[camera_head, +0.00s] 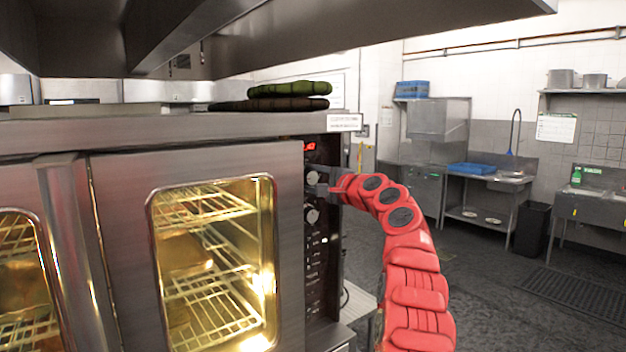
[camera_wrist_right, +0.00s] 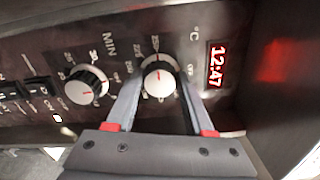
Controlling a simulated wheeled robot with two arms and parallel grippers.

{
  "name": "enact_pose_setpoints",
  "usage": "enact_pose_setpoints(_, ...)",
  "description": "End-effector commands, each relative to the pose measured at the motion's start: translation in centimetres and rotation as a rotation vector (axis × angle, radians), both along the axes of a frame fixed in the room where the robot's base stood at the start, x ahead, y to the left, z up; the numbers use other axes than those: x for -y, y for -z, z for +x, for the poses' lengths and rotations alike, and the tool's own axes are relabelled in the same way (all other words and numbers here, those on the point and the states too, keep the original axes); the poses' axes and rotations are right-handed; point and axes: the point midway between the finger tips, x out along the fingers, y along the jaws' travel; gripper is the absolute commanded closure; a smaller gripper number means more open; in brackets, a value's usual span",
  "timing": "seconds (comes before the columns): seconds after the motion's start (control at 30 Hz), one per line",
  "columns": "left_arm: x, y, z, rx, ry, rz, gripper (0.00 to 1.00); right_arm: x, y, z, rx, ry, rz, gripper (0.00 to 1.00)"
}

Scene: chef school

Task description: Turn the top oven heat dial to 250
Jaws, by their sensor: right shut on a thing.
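The top oven heat dial (camera_wrist_right: 160,82), a round knob with a pale face and a red pointer mark, sits on the dark control panel beside a "°C" label. My right gripper (camera_head: 318,183) reaches the upper part of the panel in the head view. In the wrist view its two fingers stand on either side of the heat dial and are shut on it. In the head view the gripper mostly hides this dial. My left gripper is not in view.
A second dial (camera_wrist_right: 86,88), labelled MIN, sits beside the heat dial; it is the lower dial (camera_head: 312,214) in the head view. A red display (camera_wrist_right: 216,65) reads 12:47. The lit oven door (camera_head: 215,260) is closed. Open floor (camera_head: 500,290) lies to the right.

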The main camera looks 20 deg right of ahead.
Motion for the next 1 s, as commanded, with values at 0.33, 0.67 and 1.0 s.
enact_pose_setpoints(0.33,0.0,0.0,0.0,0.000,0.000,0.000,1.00,0.0,0.0,0.0,0.000,0.001,0.000,0.17)
enact_pose_setpoints(0.67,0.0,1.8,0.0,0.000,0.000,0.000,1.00,0.4,0.3,-1.2,0.008,0.000,0.000,0.17)
enact_pose_setpoints(1.0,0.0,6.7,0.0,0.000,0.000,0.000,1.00,3.2,0.7,-8.8,0.005,0.005,-0.005,0.17)
